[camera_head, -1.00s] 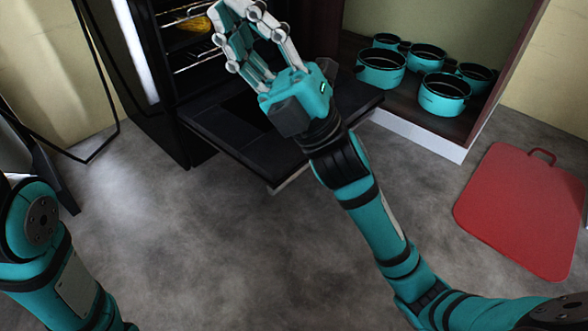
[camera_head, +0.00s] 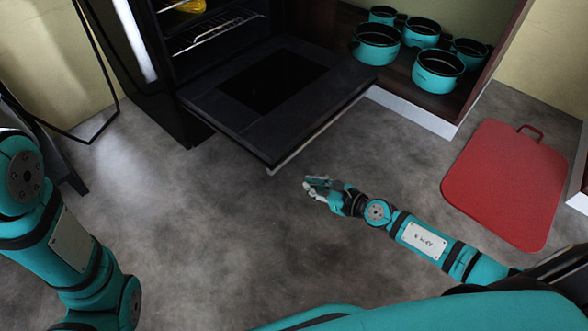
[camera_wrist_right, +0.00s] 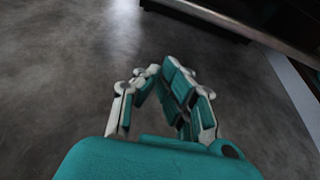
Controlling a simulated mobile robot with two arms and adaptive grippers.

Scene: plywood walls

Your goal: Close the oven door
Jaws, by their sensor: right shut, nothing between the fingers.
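The black oven (camera_head: 165,85) stands at the upper left in the head view. Its door (camera_head: 215,108) is folded down, open and roughly level above the floor. My right gripper (camera_head: 311,187) is shut and empty, in front of the door's outer edge and apart from it. In the right wrist view the gripper (camera_wrist_right: 150,75) has its fingertips together, with a dark edge, likely the door (camera_wrist_right: 270,35), at the upper right. My left arm shows at the left of the head view, but its gripper is out of frame.
A yellow item (camera_head: 190,6) is on an oven rack (camera_head: 222,30). Several teal pots (camera_head: 376,44) stand in an open low cabinet (camera_head: 478,88) right of the oven. A red board (camera_head: 505,185) lies on the floor at right. The grey floor (camera_head: 210,240) before the door is clear.

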